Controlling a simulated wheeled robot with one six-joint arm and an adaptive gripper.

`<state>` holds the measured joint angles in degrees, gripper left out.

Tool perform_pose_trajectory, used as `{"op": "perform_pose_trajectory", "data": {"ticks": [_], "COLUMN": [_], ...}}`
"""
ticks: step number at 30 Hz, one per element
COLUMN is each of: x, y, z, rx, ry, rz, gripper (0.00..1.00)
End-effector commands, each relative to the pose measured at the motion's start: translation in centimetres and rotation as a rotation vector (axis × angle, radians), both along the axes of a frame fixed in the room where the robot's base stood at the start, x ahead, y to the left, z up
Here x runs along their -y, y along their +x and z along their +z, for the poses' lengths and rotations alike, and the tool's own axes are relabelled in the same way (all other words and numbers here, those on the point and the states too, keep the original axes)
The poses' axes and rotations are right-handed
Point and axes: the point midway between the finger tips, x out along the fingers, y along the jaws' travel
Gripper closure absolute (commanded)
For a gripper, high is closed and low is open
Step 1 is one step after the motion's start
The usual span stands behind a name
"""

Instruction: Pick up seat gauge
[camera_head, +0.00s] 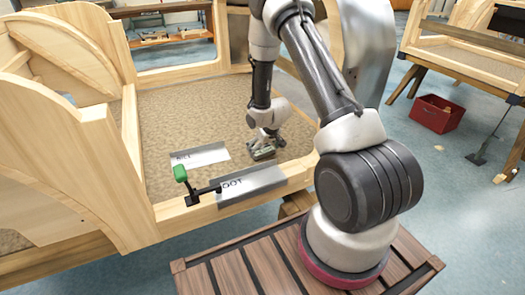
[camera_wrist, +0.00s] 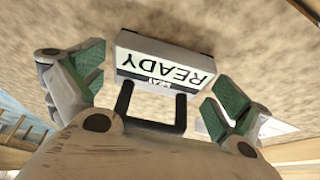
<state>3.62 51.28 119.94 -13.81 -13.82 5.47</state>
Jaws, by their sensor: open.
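The seat gauge (camera_wrist: 163,60) is a grey block with a white and dark label that reads SEAT and READY, upside down in the wrist view. A black U-shaped handle (camera_wrist: 152,118) sticks out from it towards my wrist. My gripper (camera_wrist: 155,92) is open, with a green-padded finger on either side of the handle, apart from it. In the head view, my gripper (camera_head: 267,138) is low over the carpeted floor of the wooden frame, by a small greyish object (camera_head: 262,152) that seems to be the gauge, partly hidden by the gripper.
A white lettered plate (camera_head: 200,156) lies on the carpeted floor (camera_head: 190,110). A grey lettered plate (camera_head: 252,188) and a green-handled clamp (camera_head: 181,174) sit on the front wooden rail (camera_head: 222,209). A red bin (camera_head: 437,113) stands at the right.

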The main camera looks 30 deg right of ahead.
Motion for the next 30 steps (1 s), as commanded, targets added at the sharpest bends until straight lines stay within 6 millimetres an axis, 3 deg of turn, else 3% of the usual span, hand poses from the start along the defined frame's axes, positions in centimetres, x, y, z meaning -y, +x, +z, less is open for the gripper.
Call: {"op": "perform_pose_trajectory", "data": {"ticks": [8,15,16,25,30], "x": [0.0,0.0,0.0,0.0,0.0], "y": [0.3,0.3,0.3,0.3,0.4], "z": [-0.6,-0.5,-0.5,-0.2,1.6], "rx": [0.001,0.001,0.001,0.002,0.005], "ry": [0.0,0.0,0.0,0.0,0.0], "rz": [0.001,0.0,0.0,0.0,0.001], "gripper": [0.0,0.4,0.42,0.42,0.42]}}
